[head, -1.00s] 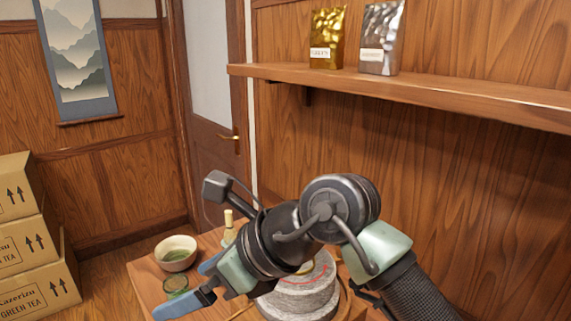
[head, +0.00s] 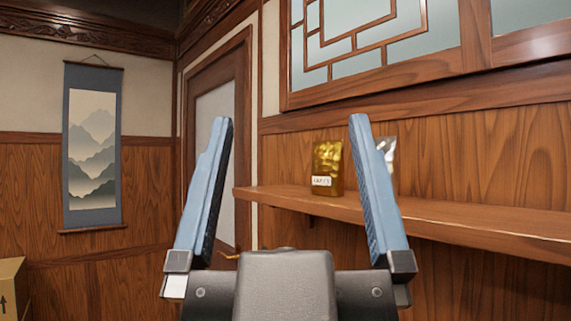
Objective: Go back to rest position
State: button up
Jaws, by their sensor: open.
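My gripper (head: 290,125) is large in the foreground of the head view, pointing up. Its two blue fingers stand wide apart with nothing between them. Through the gap I see the door, the wall and part of the shelf behind. The right finger partly covers a silver bag on the shelf.
A wooden shelf (head: 460,226) runs along the right wall, bearing a gold bag (head: 327,168) and a silver bag (head: 388,150). A hanging scroll (head: 92,150) is on the left wall. A cardboard box (head: 12,285) shows at the lower left. The table is out of view.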

jog(key=shift+w+f+g, duration=0.2)
jog(key=shift+f+g, duration=0.1)
jog(key=shift+f, duration=0.2)
jog(key=shift+r, duration=0.1)
notch_tip(320, 180, up, 7)
jog(key=p, duration=0.7)
jog(key=shift+r, duration=0.15)
jog(key=shift+a, duration=0.1)
